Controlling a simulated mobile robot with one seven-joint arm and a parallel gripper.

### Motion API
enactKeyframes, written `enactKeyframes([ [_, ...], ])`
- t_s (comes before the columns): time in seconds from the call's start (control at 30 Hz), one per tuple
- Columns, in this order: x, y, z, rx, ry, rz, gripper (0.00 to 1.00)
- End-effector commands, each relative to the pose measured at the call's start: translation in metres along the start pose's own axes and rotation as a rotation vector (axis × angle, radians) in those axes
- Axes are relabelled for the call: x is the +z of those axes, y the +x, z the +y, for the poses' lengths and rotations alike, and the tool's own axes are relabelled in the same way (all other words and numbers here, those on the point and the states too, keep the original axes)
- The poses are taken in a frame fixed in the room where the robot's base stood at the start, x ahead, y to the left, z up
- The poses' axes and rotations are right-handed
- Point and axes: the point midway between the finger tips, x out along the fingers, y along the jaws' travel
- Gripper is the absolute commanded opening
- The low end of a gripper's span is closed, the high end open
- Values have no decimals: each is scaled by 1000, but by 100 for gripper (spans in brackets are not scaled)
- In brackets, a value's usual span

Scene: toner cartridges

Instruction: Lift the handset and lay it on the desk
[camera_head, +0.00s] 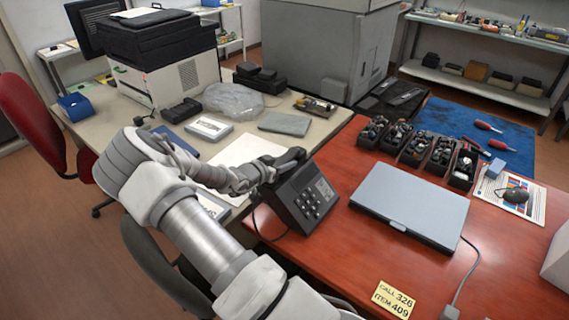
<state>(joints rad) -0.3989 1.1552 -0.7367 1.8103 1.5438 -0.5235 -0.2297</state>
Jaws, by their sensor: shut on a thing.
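My gripper (268,172) reaches in from the left and is shut on the handset. The fingers and the handset's lower part overlap in this view and are hard to tell apart. I cannot tell whether the handset still touches its cradle. A dark cord (254,217) hangs at the phone's left side.
A closed grey laptop (410,205) lies right of the phone. A yellow note (393,299) lies near the front edge. Several black bins (412,148) with small parts stand behind the laptop. The desk between phone and note is bare. A beige table (335,125) adjoins at the back left.

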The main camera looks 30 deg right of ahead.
Motion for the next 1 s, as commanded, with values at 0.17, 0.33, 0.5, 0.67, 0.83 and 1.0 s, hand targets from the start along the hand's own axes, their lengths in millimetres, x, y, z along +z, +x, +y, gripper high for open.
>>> enactKeyframes([
  [0.17, -1, 0, 0, 0, 0, 1, 0],
  [0.33, -4, -1, 0, 0, 2, 1, 0],
  [0.5, -17, -6, 0, -1, 4, 1, 0],
  [0.67, -42, -15, 0, 0, 6, 0, 0],
  [0.83, -59, -21, 38, 4, 2, 0, 0],
  [1.0, -78, -28, 73, 3, 2, -1, 0],
])
